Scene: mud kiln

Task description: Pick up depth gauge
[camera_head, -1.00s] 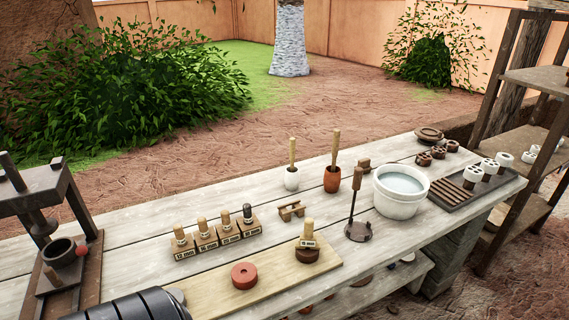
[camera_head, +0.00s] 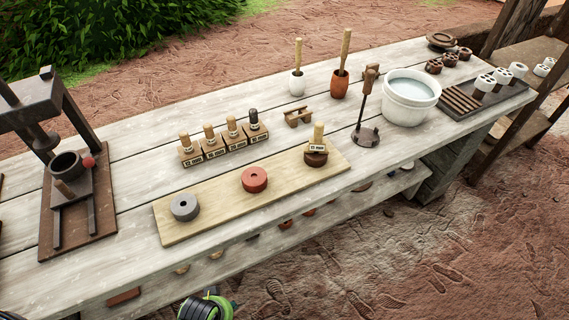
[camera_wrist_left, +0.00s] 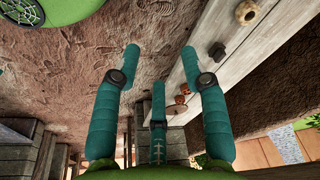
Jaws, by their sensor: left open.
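Several short handled pieces with numbered labels stand in a wooden block row (camera_head: 222,143) on the table in the head view. Another handled piece with a label (camera_head: 318,138) stands upright on a dark brown disc on the pale board. I cannot tell for certain which one is the depth gauge. My left gripper (camera_wrist_left: 160,55) shows in the left wrist view with its teal fingers spread apart and nothing between them. It is beside the table's edge, apart from these pieces. My right gripper is not in view.
The pale board (camera_head: 222,209) holds a grey ring (camera_head: 184,207) and a red disc (camera_head: 254,180). A dark press (camera_head: 78,185) stands left. A white water bucket (camera_head: 410,97), a metal-footed tool (camera_head: 366,110) and a tray (camera_head: 462,102) stand right. A lower shelf runs beneath.

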